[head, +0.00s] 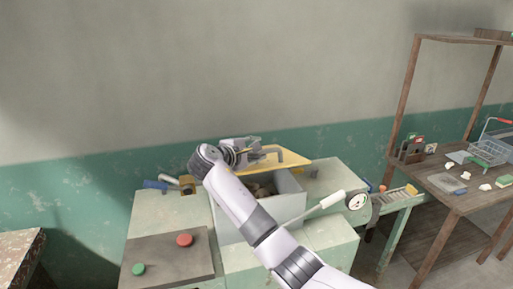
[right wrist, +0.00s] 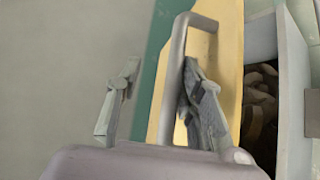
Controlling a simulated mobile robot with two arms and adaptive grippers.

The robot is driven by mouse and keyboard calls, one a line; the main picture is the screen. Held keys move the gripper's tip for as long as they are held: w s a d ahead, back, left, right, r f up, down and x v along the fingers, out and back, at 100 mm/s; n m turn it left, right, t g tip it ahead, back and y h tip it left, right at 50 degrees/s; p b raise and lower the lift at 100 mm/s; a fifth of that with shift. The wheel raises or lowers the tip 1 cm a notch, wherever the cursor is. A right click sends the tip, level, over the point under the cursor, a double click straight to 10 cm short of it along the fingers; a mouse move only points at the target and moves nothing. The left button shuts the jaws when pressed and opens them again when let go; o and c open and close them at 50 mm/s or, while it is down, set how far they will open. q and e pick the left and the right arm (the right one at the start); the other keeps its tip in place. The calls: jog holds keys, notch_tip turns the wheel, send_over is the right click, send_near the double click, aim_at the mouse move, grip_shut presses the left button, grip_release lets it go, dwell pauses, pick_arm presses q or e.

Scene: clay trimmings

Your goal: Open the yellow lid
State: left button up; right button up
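The yellow lid (head: 297,163) is at the back of a pale grey box (head: 287,204). It stands raised at a tilt, and the box's open top shows brown lumps (head: 262,188) inside. A grey bar handle (right wrist: 175,75) is fixed to the lid, which also shows in the right wrist view (right wrist: 228,70). My right gripper (head: 243,148) is at the lid's left end. In the right wrist view its fingers (right wrist: 159,65) are apart, with the handle's long bar between them; I cannot tell whether they touch it. My left gripper is not in view.
A board with a red button (head: 184,240) and a green button (head: 138,269) is at the left of the bench. A round gauge (head: 356,201) and a white-handled lever (head: 328,203) are right of the box. A wooden shelf (head: 450,187) with a wire basket (head: 489,150) stands farther right.

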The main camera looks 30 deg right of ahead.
aim_at(240, 173)
jog(key=shift+r+p+v, duration=0.15)
jog(key=shift+p+v, duration=0.6)
jog(key=shift+v, duration=0.55)
jog(key=shift+r+p+v, duration=0.15)
jog(key=shift+p+v, duration=0.6)
jog(key=shift+v, duration=0.5)
jog(key=shift+p+v, duration=0.85)
jog(key=shift+v, duration=0.65)
jog(key=v, duration=1.1)
jog(key=shift+w+r+p, duration=0.2)
jog(key=shift+r+p, duration=0.1)
jog(key=shift+p, duration=0.05)
